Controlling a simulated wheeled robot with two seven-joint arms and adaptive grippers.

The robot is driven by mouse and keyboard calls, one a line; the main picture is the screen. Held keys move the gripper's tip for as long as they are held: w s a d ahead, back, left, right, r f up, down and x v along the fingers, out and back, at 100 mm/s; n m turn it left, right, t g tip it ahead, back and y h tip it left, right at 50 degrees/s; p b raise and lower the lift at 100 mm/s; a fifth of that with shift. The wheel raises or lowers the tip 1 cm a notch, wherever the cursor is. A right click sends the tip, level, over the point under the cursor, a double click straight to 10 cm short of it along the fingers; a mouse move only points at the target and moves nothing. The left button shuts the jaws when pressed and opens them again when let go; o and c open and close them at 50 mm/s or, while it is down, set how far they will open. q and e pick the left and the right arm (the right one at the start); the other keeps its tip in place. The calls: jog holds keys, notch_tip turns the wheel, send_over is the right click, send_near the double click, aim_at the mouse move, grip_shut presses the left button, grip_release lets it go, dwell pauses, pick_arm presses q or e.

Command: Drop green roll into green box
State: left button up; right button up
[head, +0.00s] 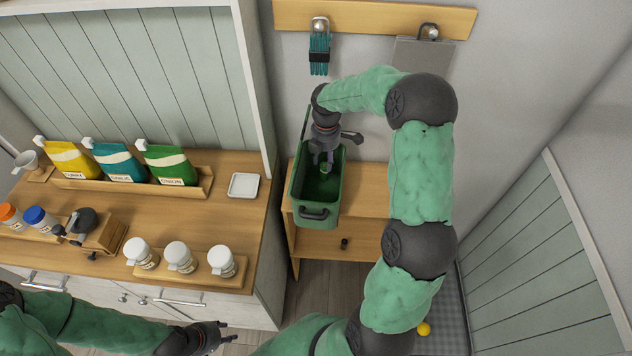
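The green box (320,222) is an open, deep bin with a dark handle on its front. It stands on the low wooden cabinet. My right gripper (324,163) points down into the box's opening. A small green roll (325,169) shows at its fingertips, inside the outline of the box; the fingers seem closed on it, though the contact is small and partly hidden. My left gripper (226,332) is low at the front, empty, with its fingertips a little apart, well away from the box.
The wooden counter (205,227) at left holds yellow, blue and green bags (170,165), white-lidded jars (180,257) and a white dish (244,185).

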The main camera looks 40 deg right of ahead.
dwell(0.3)
notch_tip(320, 180, up, 12)
dwell(0.6)
dwell(0.3)
